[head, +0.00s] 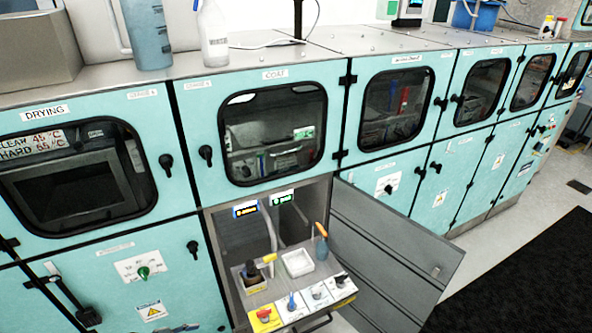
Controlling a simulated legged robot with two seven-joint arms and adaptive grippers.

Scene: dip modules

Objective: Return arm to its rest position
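Neither of my grippers and no clear part of my arms shows in the head view. In front of me stands a row of teal cabinets. The lower middle cabinet's grey door (385,255) is swung open to the right. Its pulled-out shelf holds a white square tray (297,263), a dark container with a yellow-handled tool (254,273) and an orange-tipped blue tool (321,243). A front panel with several knobs, one of them a red knob on yellow (265,315), runs along the shelf's edge.
Closed windowed doors, one the COAT door (272,135) and one the DRYING door (75,180), run along the upper row. Bottles (214,38) and a blue bucket (474,14) stand on the steel top. A black mat (530,275) lies on the floor at right.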

